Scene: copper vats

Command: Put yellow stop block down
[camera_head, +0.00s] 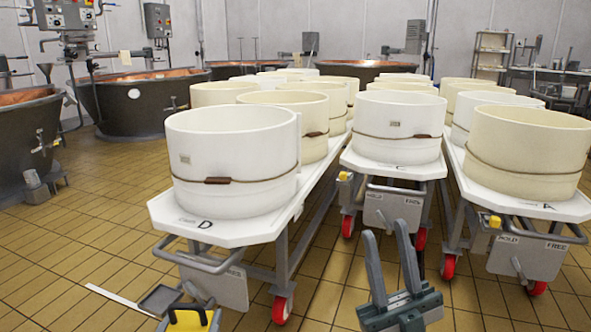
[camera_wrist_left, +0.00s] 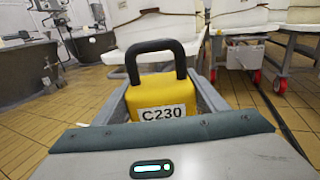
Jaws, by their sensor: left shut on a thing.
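The yellow stop block (camera_wrist_left: 161,100) is marked C230 and has a black loop handle. In the left wrist view it sits between the two fingers of my left gripper (camera_wrist_left: 160,88), which is shut on it. The block also shows at the bottom edge of the head view (camera_head: 188,320), left of centre, in front of the cart marked D (camera_head: 205,222). Its lower part is cut off there. My right gripper (camera_head: 391,245) is at the bottom centre right; its two fingers stand apart with nothing between them.
Carts marked D, C (camera_head: 398,165) and A (camera_head: 545,206) carry pale round vats. Carts C and A have yellow blocks (camera_head: 343,176) (camera_head: 495,221) at their front panels. Red wheels (camera_head: 281,309) stand on the tiles. A white strip (camera_head: 118,297) lies on the floor. Open floor extends at left.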

